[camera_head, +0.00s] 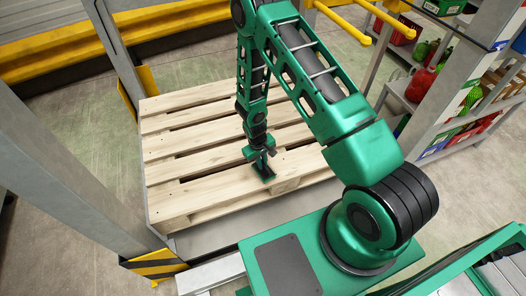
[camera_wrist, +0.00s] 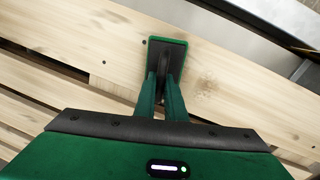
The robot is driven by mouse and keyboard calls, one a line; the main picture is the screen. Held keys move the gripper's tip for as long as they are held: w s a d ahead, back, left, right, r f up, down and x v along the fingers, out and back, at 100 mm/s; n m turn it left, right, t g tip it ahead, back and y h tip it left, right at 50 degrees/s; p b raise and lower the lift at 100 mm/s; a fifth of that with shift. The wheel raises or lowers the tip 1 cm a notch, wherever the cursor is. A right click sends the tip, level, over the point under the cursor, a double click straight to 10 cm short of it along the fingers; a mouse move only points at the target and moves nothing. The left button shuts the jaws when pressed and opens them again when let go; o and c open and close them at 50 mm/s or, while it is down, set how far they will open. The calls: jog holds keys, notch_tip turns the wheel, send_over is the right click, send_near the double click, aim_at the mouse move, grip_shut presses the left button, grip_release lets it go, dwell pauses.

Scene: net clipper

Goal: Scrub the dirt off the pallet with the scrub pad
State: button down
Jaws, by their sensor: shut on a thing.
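The wooden pallet (camera_head: 200,198) lies flat with its light planks on top; its planks also fill much of the wrist view (camera_wrist: 85,30). My gripper (camera_head: 261,163) is over the pallet's near plank, right of the middle. It is shut on the handle of the scrub pad (camera_head: 267,178), a small rectangular dark pad with a green edge. In the wrist view the pad (camera_wrist: 181,48) lies beyond my fingers (camera_wrist: 164,88), flat against or just above the plank; I cannot tell which. A faint brownish mark shows right of the pad in the wrist view; whether it is dirt or wood grain is unclear.
A grey upright post (camera_head: 60,150) stands left of the pallet, with a yellow-black guard (camera_head: 153,263) at a near post foot. Shelves (camera_head: 450,120) with bottles and boxes stand at right. Yellow rails (camera_head: 345,22) are behind. Open floor (camera_head: 90,130) lies left of the pallet.

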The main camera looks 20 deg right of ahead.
jog(key=shift+d+r, duration=0.2)
jog(key=shift+r, duration=3.75)
